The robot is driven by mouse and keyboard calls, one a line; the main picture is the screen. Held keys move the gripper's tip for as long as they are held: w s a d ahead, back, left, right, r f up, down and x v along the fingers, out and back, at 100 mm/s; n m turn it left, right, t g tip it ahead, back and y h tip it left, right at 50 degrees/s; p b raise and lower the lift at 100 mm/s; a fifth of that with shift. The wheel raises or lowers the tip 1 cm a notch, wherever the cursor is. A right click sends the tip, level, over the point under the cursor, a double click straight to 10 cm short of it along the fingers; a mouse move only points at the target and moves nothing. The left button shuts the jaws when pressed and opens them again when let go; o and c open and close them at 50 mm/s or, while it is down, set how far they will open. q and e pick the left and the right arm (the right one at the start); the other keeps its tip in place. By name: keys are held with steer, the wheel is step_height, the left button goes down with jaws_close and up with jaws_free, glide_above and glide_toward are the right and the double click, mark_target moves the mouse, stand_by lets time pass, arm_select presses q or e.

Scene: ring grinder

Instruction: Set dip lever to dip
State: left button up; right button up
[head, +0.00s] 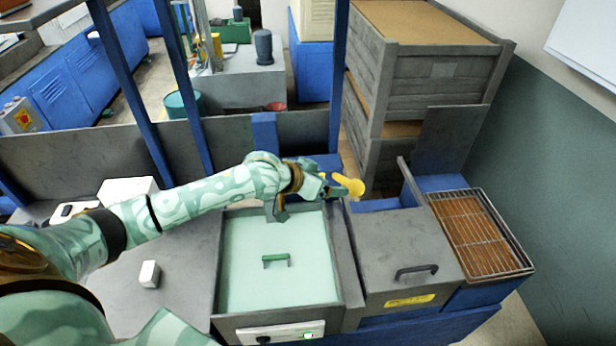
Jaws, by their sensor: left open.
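A yellow knob-ended handle (349,184), which looks like the dip lever, stands behind the square tank (278,255) of pale green liquid. My left gripper (312,199) is open behind the tank's back edge, just left of the yellow handle. One dark finger points down and the other reaches toward the handle. Whether it touches the handle I cannot tell. The gripper hides the handle's lower part, so its full tilt cannot be read. My right gripper is not in view.
A green handle (276,260) shows in the tank. To its right is a grey lid (410,262) with a black handle, then a wire rack (478,235). A white block (149,273) sits on the grey bench at left. Blue posts (334,75) rise behind.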

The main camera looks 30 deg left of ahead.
arm_select(q)
steer(key=v, duration=0.6)
steer(key=shift+s, duration=0.2)
steer(key=shift+a, duration=0.15)
